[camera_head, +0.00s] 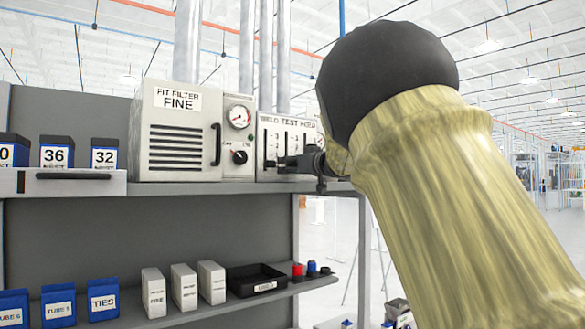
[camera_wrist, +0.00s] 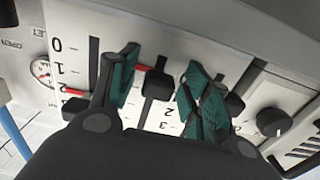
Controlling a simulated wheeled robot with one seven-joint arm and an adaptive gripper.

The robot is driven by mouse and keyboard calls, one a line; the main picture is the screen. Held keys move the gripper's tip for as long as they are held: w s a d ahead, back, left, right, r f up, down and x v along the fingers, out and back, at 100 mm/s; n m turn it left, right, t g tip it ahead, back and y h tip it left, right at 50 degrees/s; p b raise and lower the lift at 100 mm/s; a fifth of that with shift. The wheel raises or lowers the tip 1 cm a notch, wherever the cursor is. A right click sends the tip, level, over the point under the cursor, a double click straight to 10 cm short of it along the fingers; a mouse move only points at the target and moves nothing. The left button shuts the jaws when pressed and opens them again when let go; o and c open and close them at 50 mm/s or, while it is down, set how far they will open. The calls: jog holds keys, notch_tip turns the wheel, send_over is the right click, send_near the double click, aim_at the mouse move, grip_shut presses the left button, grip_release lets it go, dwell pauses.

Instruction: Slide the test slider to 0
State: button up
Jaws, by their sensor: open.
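The grey-white test panel (camera_head: 288,136) stands at the right end of the upper shelf, lettered with "TEST" along its top and carrying upright slots. In the wrist view, the panel (camera_wrist: 75,20) shows slots with black slider knobs and a 0 to 3 scale at the left. One black slider knob (camera_wrist: 158,84) shows between the teal fingertips of my gripper (camera_wrist: 158,76), which is open. I cannot tell whether either finger touches the knob. In the head view my gripper (camera_head: 308,164) is at the panel's lower front. Which slot is the test slider is not readable.
The filter box (camera_head: 178,140) and a gauge with a dark knob (camera_head: 239,157) stand left of the panel. Another slider knob (camera_wrist: 235,104) lies right of my fingers, near a round knob (camera_wrist: 272,121). The lower shelf (camera_head: 225,308) holds boxes and a black tray (camera_head: 257,278).

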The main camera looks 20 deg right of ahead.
jog(key=v, duration=1.2)
jog(key=shift+f, duration=0.1)
